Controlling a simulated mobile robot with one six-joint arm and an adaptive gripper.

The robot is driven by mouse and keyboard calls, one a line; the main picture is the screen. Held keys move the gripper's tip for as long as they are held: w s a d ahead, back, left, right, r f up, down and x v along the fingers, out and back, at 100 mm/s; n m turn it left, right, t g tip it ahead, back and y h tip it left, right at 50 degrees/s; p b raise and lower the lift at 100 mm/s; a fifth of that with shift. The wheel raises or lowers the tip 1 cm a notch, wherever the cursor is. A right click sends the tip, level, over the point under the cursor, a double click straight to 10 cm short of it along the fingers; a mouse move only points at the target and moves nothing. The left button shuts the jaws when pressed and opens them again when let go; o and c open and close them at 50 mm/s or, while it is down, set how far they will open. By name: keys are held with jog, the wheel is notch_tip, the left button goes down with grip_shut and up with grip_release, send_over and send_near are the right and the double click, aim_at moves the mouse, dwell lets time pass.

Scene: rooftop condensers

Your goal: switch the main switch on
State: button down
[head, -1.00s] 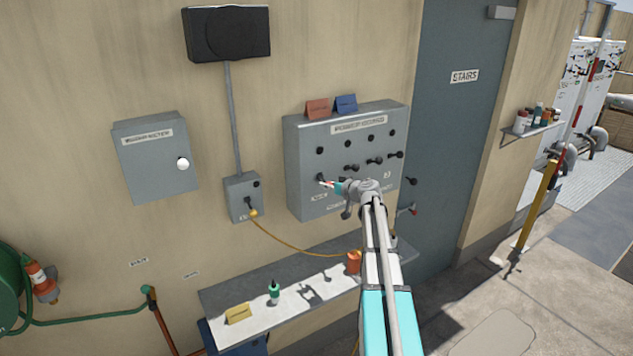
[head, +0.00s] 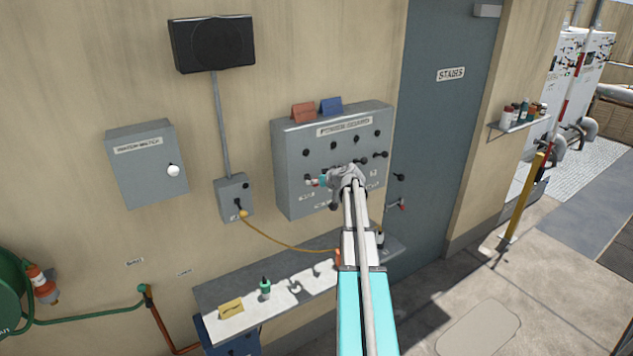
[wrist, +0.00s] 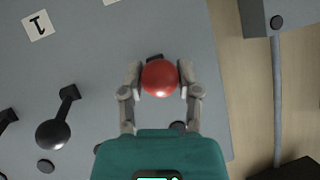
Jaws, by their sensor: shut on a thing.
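My gripper (head: 313,182) is at the left part of the grey wall panel (head: 290,200). In the wrist view my gripper (wrist: 160,80) is shut on a red ball knob (wrist: 160,77), one finger on each side. A dark piece shows just behind the knob; the rest of its lever is hidden. In the head view the knob is mostly covered by my gripper. The panel's labels are too blurred to read, so I cannot confirm which control is the main switch.
Black-knobbed levers stick out of the panel, one (wrist: 53,133) beside a "1" label (wrist: 37,25). A cabinet with a white knob (head: 173,170) and a small box with a yellow cable (head: 234,200) are left. A shelf (head: 215,290) with small items is below.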

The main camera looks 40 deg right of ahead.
jog(key=shift+c, duration=1.9)
grip_release()
jog(key=shift+w+a, duration=0.1)
jog(key=shift+o, duration=0.4)
